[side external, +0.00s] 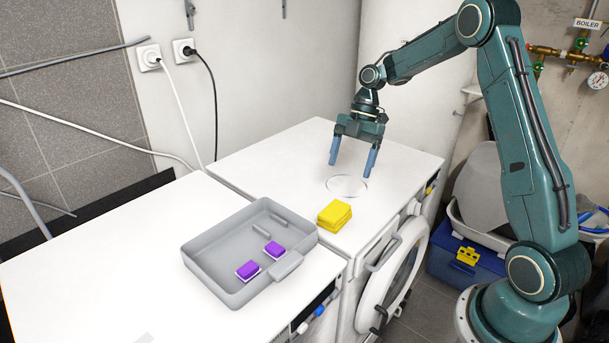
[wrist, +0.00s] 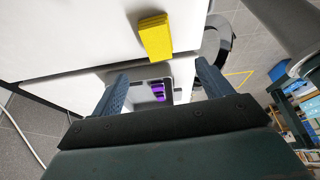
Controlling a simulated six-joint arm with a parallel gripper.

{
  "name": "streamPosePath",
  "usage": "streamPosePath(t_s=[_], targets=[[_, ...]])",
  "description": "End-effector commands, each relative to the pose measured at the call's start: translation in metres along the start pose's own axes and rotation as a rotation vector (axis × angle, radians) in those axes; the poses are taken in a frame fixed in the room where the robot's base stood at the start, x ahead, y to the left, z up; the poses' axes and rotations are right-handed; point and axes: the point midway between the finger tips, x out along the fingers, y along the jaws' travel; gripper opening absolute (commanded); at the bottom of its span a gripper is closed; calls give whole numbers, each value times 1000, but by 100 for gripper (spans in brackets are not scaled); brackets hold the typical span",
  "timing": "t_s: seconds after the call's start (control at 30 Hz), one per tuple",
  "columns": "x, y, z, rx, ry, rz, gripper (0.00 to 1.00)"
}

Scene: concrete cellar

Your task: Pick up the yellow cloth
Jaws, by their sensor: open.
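The yellow cloth (side external: 335,215) is a small folded stack. It lies on the white top of the right-hand machine, near its front left corner and just right of the grey tray. It also shows in the wrist view (wrist: 155,37), near the top middle, beyond my fingertips. My gripper (side external: 353,160) is open and empty, with its two blue fingers pointing down. It hangs above the machine top, behind the cloth and slightly to its right in the side view. It is apart from the cloth. Both fingers show in the wrist view (wrist: 163,75).
A grey tray (side external: 207,276) holds two purple-and-white blocks and spans the left machine near the seam. A thin circle (side external: 347,186) is marked on the right machine top (side external: 280,150) below my gripper. A round door (side external: 392,270) stands open at the front. Cables run along the wall.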

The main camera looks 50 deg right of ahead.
Motion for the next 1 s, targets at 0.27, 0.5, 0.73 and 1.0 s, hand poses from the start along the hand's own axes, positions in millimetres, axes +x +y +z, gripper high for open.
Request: streamPosePath(t_s=[0.27, 0.5, 0.73, 1.0], targets=[[28, 0, -1, 0, 2, -4, 78], [64, 0, -1, 1, 1, -4, 78], [83, 0, 0, 1, 0, -2, 78], [86, 0, -1, 1, -1, -1, 78]])
